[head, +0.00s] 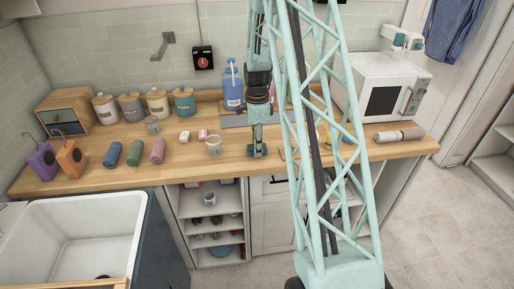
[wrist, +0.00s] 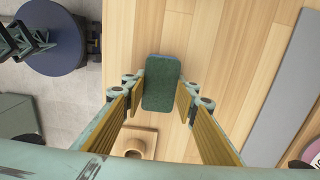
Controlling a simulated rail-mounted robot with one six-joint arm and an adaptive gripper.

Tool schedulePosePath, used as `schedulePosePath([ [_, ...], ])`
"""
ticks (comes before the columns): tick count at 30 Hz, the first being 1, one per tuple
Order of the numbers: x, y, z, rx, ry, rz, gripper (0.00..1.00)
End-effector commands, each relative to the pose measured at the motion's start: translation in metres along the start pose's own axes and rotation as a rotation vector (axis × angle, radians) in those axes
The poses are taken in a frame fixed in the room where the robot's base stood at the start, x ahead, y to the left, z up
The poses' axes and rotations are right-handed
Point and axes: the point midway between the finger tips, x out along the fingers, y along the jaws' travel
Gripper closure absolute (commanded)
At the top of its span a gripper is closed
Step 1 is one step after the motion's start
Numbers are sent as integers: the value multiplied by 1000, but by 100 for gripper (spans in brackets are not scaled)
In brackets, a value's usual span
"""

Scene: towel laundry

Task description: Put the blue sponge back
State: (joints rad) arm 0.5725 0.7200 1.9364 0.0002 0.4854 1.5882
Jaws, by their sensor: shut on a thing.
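My gripper (head: 257,152) is low at the wooden counter, near its front edge and right of a clear mug. In the wrist view my gripper (wrist: 160,96) has its two fingers on either side of the sponge (wrist: 162,85), shut on it. The sponge shows a dark green top face with a thin blue edge at its far end. I cannot tell whether it touches the counter or hangs just above it. In the head view the sponge is too small and covered to make out clearly.
A grey mat (wrist: 280,85) is to the right. The mug (head: 214,146), blue bottle (head: 232,88) and microwave (head: 385,90) stand on the counter.

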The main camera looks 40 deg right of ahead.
Motion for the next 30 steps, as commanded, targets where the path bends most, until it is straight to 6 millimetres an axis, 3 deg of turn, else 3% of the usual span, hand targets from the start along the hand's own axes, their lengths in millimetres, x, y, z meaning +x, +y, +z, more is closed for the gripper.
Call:
schedulePosePath([
  [1,2,0,0,0,0,0,86],
  [2,1,0,0,0,0,0,71],
  [6,1,0,0,0,0,0,60],
  [21,-4,0,0,0,0,0,60],
  [30,-29,-1,0,0,0,-2,60],
])
